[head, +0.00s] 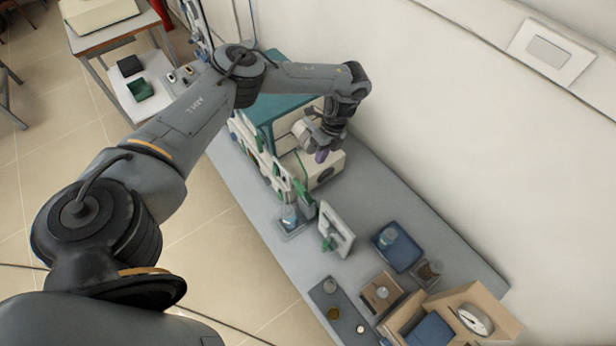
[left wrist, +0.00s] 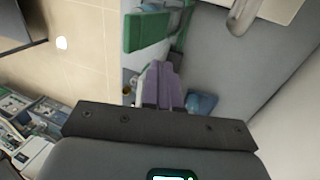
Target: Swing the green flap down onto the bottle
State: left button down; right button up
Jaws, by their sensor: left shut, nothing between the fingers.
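A clear, bluish bottle (head: 290,214) stands on a small base at the front edge of the grey bench in the head view. A green piece that looks like the flap (head: 303,193) is just above and beside it, and I cannot tell its exact tilt. A wide green part (left wrist: 147,32) shows at the top of the left wrist view. My left gripper (head: 321,156) has purple fingers, which also show in the left wrist view (left wrist: 160,84). It is shut and empty, behind the flap and in front of a cream box, apart from the bottle. My right gripper is out of view.
A white panel with a green handle (head: 338,228) stands right of the bottle. Farther right are a blue tray (head: 397,246), a brown block (head: 382,293) and a wooden box with a dial (head: 474,319). The wall runs along the bench's back.

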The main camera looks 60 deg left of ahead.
aim_at(303, 192)
pick_arm(q)
jog(key=s+f, duration=0.6)
jog(key=f, duration=0.1)
jog(key=shift+d+f, duration=0.15)
jog(key=shift+d, duration=0.25)
jog(key=shift+w+d, duration=0.1)
